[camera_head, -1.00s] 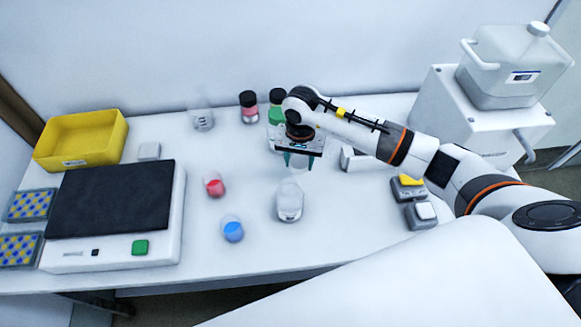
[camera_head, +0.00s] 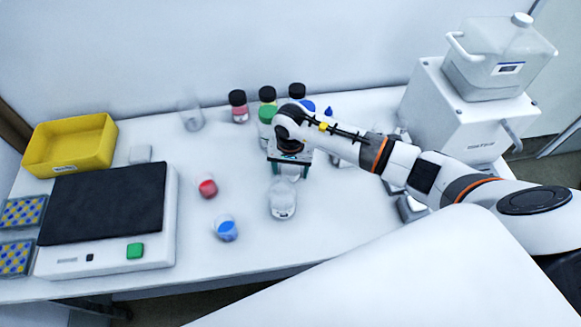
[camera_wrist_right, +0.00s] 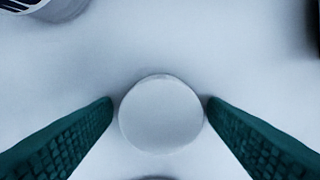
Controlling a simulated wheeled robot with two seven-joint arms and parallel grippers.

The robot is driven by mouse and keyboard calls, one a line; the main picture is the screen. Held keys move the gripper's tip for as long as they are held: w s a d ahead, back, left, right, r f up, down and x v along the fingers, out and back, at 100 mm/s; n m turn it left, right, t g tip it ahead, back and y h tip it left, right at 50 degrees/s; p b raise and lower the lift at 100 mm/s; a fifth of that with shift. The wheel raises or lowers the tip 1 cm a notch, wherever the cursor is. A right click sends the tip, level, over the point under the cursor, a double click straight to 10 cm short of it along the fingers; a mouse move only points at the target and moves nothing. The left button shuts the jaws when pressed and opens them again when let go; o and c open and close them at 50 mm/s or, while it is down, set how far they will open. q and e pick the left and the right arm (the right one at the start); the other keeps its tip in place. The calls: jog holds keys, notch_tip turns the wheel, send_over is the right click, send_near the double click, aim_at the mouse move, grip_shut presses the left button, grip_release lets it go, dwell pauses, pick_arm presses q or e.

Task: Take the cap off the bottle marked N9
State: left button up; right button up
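A pale bottle-like container (camera_head: 283,203) stands on the table just in front of my right gripper in the head view. Any marking on it is too small to read, so I cannot tell if it is N9. My right gripper (camera_head: 290,173) points down over its top. In the right wrist view a round white top, seemingly a cap (camera_wrist_right: 161,114), lies between the tips of the green fingers (camera_wrist_right: 159,101). The fingers are apart, with a thin gap at the left and almost none at the right. My left gripper is not in view.
A red-filled cup (camera_head: 207,187) and blue-filled cup (camera_head: 227,230) stand left. A balance (camera_head: 107,215) and yellow bin (camera_head: 68,145) are farther left. The table front (camera_head: 250,255) is clear.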

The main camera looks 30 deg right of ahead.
aim_at(291, 170)
jog(key=shift+r+p, duration=0.25)
jog(key=shift+p, duration=0.05)
jog(key=shift+r, duration=0.35)
notch_tip(291, 170, up, 11)
jog(key=b, duration=0.1)
jog(key=shift+b, duration=0.35)
jog(key=shift+s, duration=0.1)
